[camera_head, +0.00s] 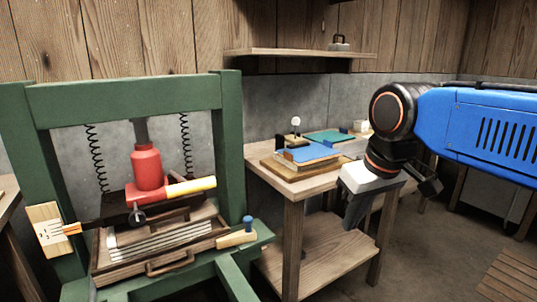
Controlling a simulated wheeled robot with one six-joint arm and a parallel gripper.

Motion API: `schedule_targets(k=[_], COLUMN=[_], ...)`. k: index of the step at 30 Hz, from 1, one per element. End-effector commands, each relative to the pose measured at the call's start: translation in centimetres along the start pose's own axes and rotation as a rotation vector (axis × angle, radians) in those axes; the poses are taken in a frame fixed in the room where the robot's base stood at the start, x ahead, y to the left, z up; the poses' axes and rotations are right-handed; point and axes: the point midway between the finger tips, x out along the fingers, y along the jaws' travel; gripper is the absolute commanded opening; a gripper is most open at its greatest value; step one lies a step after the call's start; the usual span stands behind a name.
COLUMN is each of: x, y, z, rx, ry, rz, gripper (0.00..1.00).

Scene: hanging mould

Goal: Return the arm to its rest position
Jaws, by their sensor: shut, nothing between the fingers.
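My blue arm (480,130) comes in from the right edge and bends down at a black wrist joint with orange rings. My gripper (354,212) hangs below the white wrist part and points down. It is shut, with nothing seen in it. It is in front of the right side of the wooden table, apart from the press.
A green press frame (130,92) stands at left, with a red jack (147,168), two hanging springs and a wooden tray (150,268). A wooden table (295,187) carries books (308,154). A shelf (300,53) is on the wall. Open floor (430,260) lies at right.

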Motion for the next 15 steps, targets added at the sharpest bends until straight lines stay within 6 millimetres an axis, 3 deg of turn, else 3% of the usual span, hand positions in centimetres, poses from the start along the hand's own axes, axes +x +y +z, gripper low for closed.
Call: schedule_targets(k=[3, 9, 15], x=[2.3, 6.5, 9.5], y=[2.6, 5.3, 6.3], z=[4.9, 12.4, 17.3], rx=[0.099, 0.247, 0.34], ry=[0.019, 0.05, 0.07], rz=[0.035, 0.09, 0.126], gripper=[0.0, 0.0, 0.0])
